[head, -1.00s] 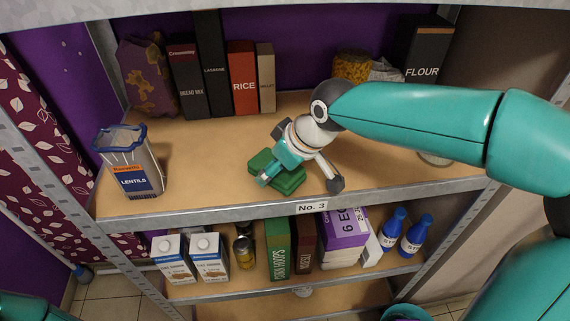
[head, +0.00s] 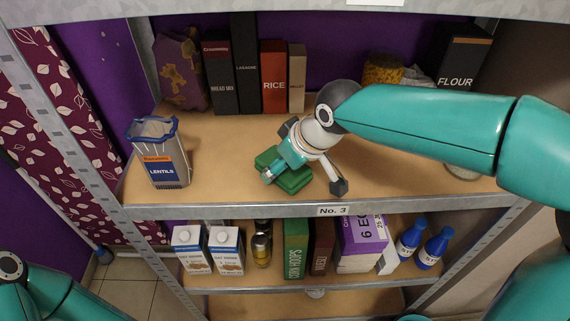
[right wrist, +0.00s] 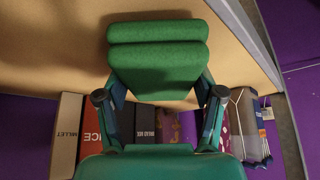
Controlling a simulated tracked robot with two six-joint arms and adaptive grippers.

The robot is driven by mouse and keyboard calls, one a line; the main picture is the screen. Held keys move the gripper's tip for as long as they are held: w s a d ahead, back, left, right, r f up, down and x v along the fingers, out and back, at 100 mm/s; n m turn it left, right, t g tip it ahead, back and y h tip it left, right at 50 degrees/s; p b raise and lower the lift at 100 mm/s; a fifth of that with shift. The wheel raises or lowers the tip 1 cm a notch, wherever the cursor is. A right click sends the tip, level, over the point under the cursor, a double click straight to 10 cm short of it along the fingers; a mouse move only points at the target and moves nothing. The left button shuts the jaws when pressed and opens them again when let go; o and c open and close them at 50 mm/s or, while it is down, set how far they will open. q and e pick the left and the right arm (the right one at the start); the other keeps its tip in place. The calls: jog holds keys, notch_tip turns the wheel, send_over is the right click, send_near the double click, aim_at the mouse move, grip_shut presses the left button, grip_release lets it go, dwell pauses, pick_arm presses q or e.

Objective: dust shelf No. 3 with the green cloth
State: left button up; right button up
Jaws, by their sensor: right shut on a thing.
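Shelf No. 3 (head: 225,170) is a tan board with a grey metal front edge and a "No. 3" label (head: 333,210). The green cloth (head: 292,182) is a thick folded pad near the middle front of this shelf. My right gripper (head: 303,180) is shut on it from above and holds it at the board. In the right wrist view the cloth (right wrist: 158,60) sits between the two fingers. I cannot tell whether its whole underside touches. In the head view part of my left arm shows at the lower left; its gripper is out of frame.
A lentils bag (head: 160,160) stands at the shelf's left front. A patterned bag (head: 182,72), dark boxes, a rice box (head: 274,80) and a millet box line the back. A flour box (head: 460,65) stands at the right, partly behind my arm.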

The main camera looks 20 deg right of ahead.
jog(key=shift+r+p, duration=1.85)
jog(key=shift+r, duration=0.9)
jog(key=shift+r+p, duration=1.1)
jog(key=shift+r, duration=0.35)
